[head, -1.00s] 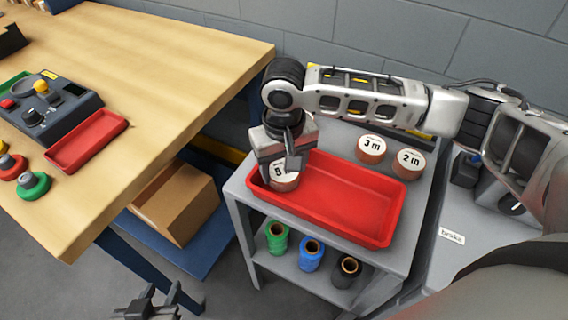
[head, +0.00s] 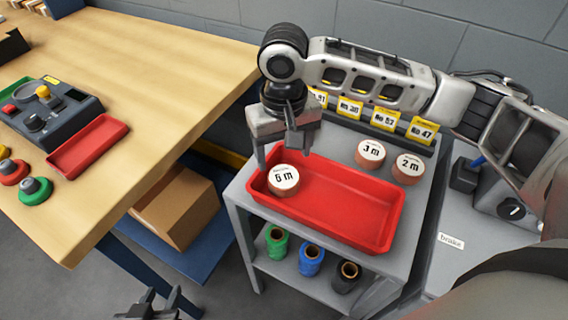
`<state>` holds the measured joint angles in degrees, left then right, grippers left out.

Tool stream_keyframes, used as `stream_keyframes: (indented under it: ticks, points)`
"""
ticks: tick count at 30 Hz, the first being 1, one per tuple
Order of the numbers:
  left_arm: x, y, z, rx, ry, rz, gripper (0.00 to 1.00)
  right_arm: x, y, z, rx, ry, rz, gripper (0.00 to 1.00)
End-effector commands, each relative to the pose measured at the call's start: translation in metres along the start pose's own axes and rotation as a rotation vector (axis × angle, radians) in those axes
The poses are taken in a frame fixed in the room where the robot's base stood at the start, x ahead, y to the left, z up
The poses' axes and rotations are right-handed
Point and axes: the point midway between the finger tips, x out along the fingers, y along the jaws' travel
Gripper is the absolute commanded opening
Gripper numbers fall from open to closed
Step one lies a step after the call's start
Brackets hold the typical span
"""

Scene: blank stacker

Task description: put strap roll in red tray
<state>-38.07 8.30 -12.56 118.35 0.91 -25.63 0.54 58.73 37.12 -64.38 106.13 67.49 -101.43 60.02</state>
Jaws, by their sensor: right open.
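The strap roll (head: 284,180), marked 6 m on its white top, lies in the left end of the red tray (head: 345,208) on the grey cart. My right gripper (head: 283,150) is open and empty just above and behind the roll, apart from it as far as I can see. Two more rolls, marked 3 m (head: 370,154) and 2 m (head: 408,168), stand on the cart top behind the tray. My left gripper (head: 155,305) shows at the bottom edge, low in front of the cart, partly cut off; its fingers look spread.
Yellow number labels (head: 384,121) line the cart's back edge. Green, blue and black spools (head: 311,260) stand on the lower shelf. To the left is a wooden bench (head: 150,75) with a control box (head: 50,115) and a smaller red tray (head: 88,146). A cardboard box (head: 178,205) sits below it.

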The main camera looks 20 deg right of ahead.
Motion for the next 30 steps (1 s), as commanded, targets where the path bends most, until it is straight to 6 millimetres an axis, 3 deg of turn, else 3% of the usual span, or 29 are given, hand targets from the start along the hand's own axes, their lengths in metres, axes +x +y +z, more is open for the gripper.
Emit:
stream_keyframes:
  ticks: [3,10,30]
  points:
    - [-0.001,-0.001,0.0,0.004,-0.004,-0.001,0.36,-0.027,-0.001,-0.001,-0.002,0.003,-0.002,0.68]
    - [-0.001,-0.002,0.004,0.009,-0.013,-0.002,0.36,-0.055,0.0,0.0,0.0,0.001,0.0,0.68]
    - [-0.001,-0.003,-0.002,0.01,0.001,-0.004,0.36,-0.059,0.0,0.0,-0.001,-0.001,0.0,0.68]
